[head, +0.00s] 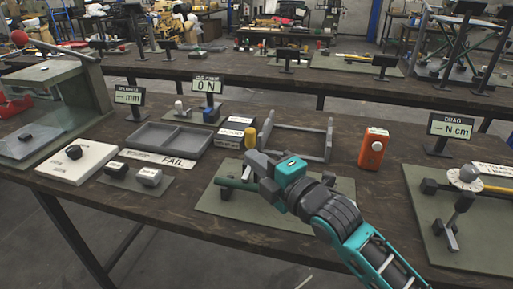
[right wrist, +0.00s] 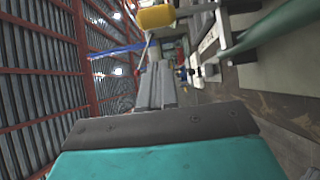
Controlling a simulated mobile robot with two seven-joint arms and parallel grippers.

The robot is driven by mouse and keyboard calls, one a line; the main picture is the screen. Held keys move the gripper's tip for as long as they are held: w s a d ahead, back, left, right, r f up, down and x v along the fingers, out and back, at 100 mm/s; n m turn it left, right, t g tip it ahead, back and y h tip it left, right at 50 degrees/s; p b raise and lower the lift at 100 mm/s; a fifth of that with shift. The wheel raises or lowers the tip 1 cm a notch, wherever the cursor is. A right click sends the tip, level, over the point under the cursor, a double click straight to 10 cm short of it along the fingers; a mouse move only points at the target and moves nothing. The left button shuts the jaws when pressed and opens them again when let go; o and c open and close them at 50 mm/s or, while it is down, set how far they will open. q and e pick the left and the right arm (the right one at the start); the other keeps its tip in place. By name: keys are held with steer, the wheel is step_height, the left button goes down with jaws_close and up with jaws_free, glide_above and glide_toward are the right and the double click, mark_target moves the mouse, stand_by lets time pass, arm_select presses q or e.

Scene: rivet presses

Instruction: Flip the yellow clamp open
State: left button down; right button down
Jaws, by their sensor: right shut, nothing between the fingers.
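The yellow clamp's handle (head: 250,139) stands upright just behind my right gripper in the head view. It also shows at the top of the right wrist view (right wrist: 156,17), cut by the frame edge. The clamp's base and pivot are mostly hidden by my gripper. My right gripper (head: 255,162) is shut and empty, with its fingers pointing left, in front of and below the yellow part. Its closed fingers also show in the right wrist view (right wrist: 157,85), apart from the yellow part in the picture. My left gripper is not in view.
An orange box (head: 373,148) stands to the right.

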steer(key=w, duration=0.3)
steer(key=shift+w, duration=0.8)
steer(key=shift+d, duration=0.1)
steer(key=shift+w, duration=0.1)
steer(key=shift+w, duration=0.1)
